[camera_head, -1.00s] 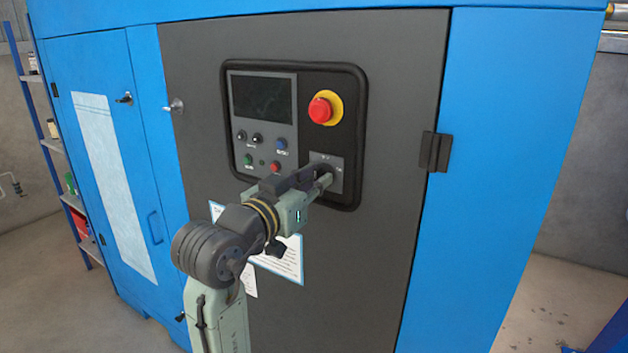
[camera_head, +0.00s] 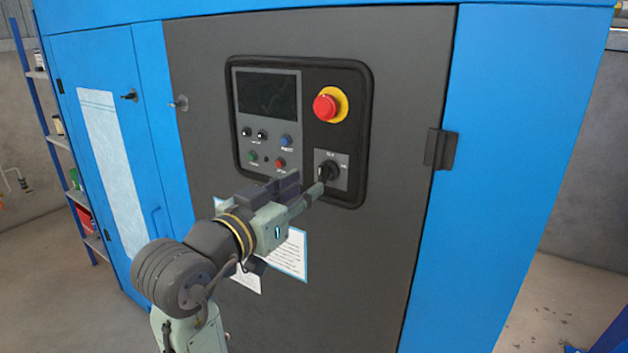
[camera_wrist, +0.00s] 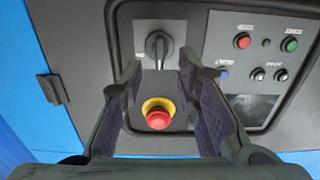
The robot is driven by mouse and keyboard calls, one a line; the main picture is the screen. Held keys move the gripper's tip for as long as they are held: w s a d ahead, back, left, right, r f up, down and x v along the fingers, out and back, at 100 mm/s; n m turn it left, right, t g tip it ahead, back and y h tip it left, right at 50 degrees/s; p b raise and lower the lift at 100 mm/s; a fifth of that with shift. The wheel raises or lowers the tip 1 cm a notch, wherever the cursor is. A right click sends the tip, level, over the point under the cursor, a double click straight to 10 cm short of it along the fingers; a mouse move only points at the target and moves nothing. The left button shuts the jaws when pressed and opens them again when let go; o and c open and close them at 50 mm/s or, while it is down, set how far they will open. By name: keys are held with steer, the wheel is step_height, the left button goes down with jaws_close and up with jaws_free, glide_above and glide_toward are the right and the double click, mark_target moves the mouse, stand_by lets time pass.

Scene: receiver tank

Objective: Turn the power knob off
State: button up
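The black power knob (camera_head: 328,171) sits on a small grey plate at the lower right of the control panel. In the wrist view, which is upside down, the knob (camera_wrist: 158,46) shows between my fingertips, its handle roughly vertical and its narrow end towards the red emergency button. The labels on its plate are too small to read surely. My gripper (camera_wrist: 160,72) is open and empty, its fingers spread wide. In the head view my gripper (camera_head: 312,192) is just below and in front of the knob; it appears apart from it.
A red emergency button (camera_head: 326,106) on a yellow ring sits above the knob. A dark screen (camera_head: 267,94) and several small buttons are to the left. A black hinge (camera_head: 440,149) sticks out on the right. Papers (camera_head: 285,254) are fixed to the door below.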

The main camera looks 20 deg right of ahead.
steer(key=v, duration=0.6)
steer(key=shift+a, duration=0.15)
